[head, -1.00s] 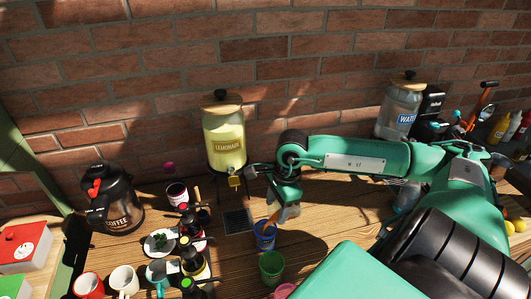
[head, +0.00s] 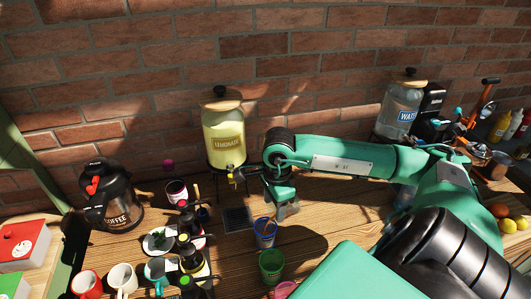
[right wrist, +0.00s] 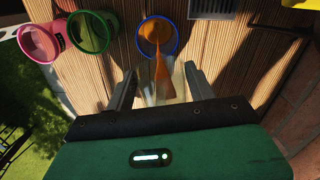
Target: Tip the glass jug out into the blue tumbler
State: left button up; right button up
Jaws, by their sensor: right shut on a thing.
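The blue tumbler (head: 265,241) stands upright on the wooden table, with orange liquid inside. My right gripper (head: 284,206) is just above it, to its right. It is shut on the clear glass jug (head: 290,211), which is tilted over and mostly hidden in the head view. In the right wrist view the jug (right wrist: 152,98) shows faintly between the fingers (right wrist: 160,92). Orange liquid (right wrist: 161,70) reaches from the jug's mouth into the blue tumbler (right wrist: 139,42). How much is left in the jug is unclear. My left gripper is not in view.
A green cup (head: 271,268) and a pink cup (head: 285,290) stand in front of the tumbler. The lemonade dispenser (head: 224,138) with its drip grate (head: 237,221) is behind and left. A coffee pot (head: 112,200) and mugs (head: 123,279) stand left. A water dispenser (head: 401,108) is at the back right.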

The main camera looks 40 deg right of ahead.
jog(key=shift+w+a+g+h, duration=0.2)
jog(key=shift+a+h, duration=0.15)
jog(key=shift+h, duration=0.25)
jog(key=shift+w+a+g+h, duration=0.1)
jog(key=shift+a+g+h, duration=0.1)
jog(key=shift+a+h, duration=0.3)
jog(key=shift+d, duration=0.1)
jog(key=shift+r, duration=0.1)
